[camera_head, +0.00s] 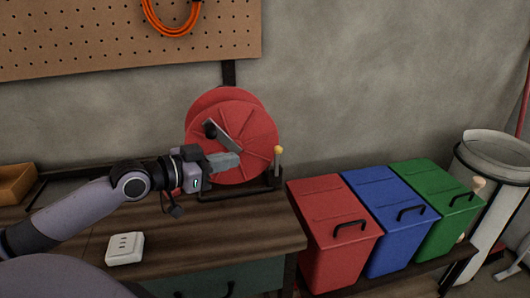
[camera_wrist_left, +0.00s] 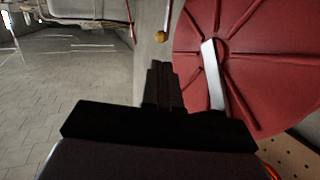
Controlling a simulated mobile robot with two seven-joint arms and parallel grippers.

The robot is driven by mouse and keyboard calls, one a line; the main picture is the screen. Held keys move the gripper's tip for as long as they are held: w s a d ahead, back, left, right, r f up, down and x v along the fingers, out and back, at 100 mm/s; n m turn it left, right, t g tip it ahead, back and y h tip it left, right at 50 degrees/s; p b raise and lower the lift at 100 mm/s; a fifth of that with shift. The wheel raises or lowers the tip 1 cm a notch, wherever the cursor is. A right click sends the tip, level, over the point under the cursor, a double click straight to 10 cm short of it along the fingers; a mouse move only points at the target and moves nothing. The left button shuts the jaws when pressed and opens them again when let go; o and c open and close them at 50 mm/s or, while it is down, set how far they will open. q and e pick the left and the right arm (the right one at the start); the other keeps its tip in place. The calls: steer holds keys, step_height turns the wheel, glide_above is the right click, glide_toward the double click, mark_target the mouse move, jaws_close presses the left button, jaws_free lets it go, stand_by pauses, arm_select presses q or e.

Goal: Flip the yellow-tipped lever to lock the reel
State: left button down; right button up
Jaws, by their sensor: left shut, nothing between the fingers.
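The red reel (camera_head: 252,135) stands on its dark frame at the right end of the wooden bench, with a grey crank arm across its face. The yellow-tipped lever (camera_head: 278,158) stands upright at the reel's right side. My left gripper (camera_head: 232,161) is shut and empty in front of the reel's lower face, to the left of the lever. In the left wrist view the gripper fingers (camera_wrist_left: 164,82) are together, the lever's yellow tip (camera_wrist_left: 161,36) is beyond them, and the reel (camera_wrist_left: 235,75) fills the right side. My right gripper is in neither view.
A white socket block (camera_head: 125,248) lies on the bench (camera_head: 215,240). Red (camera_head: 330,215), blue (camera_head: 392,220) and green bins (camera_head: 437,205) stand to the right of the bench. An orange cable coil (camera_head: 172,27) hangs on the pegboard (camera_head: 75,45) above.

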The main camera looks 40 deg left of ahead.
mark_target(275, 151)
arm_select(q)
steer(key=shift+p+x, duration=0.75)
steer(key=shift+x, duration=4.55)
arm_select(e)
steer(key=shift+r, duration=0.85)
arm_select(q)
steer(key=shift+w+d, duration=0.1)
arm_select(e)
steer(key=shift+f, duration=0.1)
